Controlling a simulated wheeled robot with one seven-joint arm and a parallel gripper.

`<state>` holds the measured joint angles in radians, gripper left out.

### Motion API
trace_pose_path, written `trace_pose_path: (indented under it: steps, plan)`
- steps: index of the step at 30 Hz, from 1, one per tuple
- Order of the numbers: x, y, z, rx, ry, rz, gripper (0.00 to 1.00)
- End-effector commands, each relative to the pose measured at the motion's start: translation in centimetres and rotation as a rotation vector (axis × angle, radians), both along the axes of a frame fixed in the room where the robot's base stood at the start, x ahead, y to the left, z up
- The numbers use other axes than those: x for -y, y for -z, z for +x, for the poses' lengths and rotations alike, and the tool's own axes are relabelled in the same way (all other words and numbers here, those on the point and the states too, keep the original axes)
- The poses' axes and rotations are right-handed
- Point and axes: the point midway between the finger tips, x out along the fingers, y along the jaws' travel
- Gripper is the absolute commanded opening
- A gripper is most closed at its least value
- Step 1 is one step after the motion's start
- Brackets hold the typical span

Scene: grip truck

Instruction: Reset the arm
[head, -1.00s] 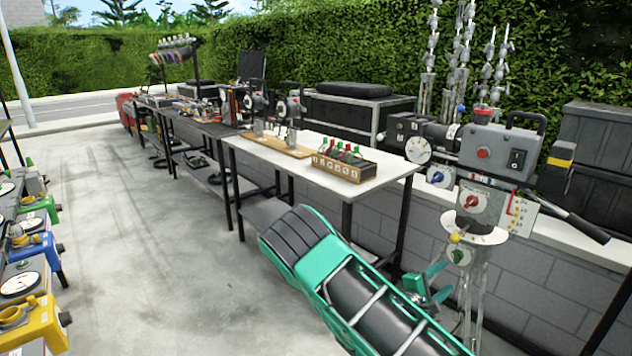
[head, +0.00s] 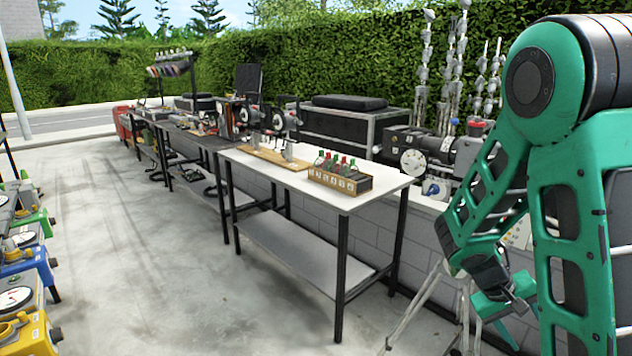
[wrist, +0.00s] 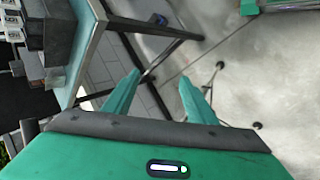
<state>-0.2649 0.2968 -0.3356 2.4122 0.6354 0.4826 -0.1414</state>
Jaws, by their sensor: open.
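My green arm is folded at the right side of the head view, its elbow high and its forearm hanging down. My gripper (head: 502,312) is low at the lower right of the head view, in front of the grey block wall. In the wrist view my gripper (wrist: 160,92) shows two green fingers spread apart with only floor and wall between them. It is open and empty. The arm hides much of the camera and its tripod behind it.
A white-topped table (head: 270,172) with black legs stands left of my arm, holding a wooden box (head: 340,181) of small bottles. Tripod legs (head: 425,300) stand close to my gripper. Colored devices (head: 25,262) line the left edge. The concrete floor (head: 130,270) between is clear.

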Motion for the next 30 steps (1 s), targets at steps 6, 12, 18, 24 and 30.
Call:
trace_pose_path:
  steps: [6, 12, 18, 24, 30]
  plan:
    - [-1.5, -2.5, -4.2, 0.073, 0.137, 0.184, 0.52]
    - [-3.5, -5.0, -7.8, 0.135, 0.228, 0.333, 0.52]
    - [-5.9, -7.5, -11.4, 0.194, 0.289, 0.462, 0.52]
    - [-8.2, -9.8, -14.8, 0.244, 0.324, 0.561, 0.52]
    - [-9.7, -10.9, -16.8, 0.266, 0.336, 0.609, 0.52]
